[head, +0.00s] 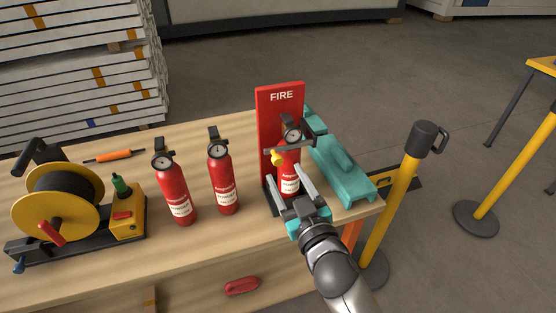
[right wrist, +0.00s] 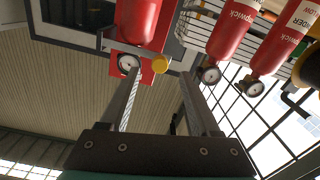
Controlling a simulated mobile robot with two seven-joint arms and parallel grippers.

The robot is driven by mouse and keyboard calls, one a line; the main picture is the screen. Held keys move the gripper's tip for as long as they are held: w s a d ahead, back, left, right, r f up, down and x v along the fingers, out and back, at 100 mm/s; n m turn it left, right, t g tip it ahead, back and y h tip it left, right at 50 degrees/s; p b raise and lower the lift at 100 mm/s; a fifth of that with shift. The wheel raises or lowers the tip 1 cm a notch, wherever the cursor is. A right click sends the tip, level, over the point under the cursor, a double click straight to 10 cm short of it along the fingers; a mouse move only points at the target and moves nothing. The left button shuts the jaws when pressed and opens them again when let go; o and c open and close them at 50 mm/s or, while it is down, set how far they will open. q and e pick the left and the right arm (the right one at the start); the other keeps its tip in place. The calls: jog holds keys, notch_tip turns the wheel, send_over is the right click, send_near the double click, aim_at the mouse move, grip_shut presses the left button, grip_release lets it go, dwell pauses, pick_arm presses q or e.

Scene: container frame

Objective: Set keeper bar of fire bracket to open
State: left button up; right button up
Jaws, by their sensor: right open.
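The fire bracket (head: 281,97) is a red backboard marked FIRE, upright near the right end of the wooden bench. A red extinguisher (head: 290,184) stands in it. The keeper bar (right wrist: 132,48) crosses the front of this extinguisher and ends in a yellow knob (head: 277,158). The knob also shows in the right wrist view (right wrist: 161,65). My right gripper (head: 282,174) is open, its fingers pointing at the bracket. In the right wrist view the knob appears between the fingertips; I cannot tell whether they touch it. My left gripper is not in view.
Two loose extinguishers (head: 174,190) (head: 222,175) stand left of the bracket. A yellow cable reel (head: 58,210) and an orange-handled tool (head: 114,156) are further left. A teal object (head: 341,170) lies right of the bracket. A yellow post (head: 391,200) stands beyond the bench end.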

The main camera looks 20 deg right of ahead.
aim_at(279, 163)
jog(key=shift+w+a, duration=0.1)
jog(key=shift+w, duration=2.9)
grip_shut()
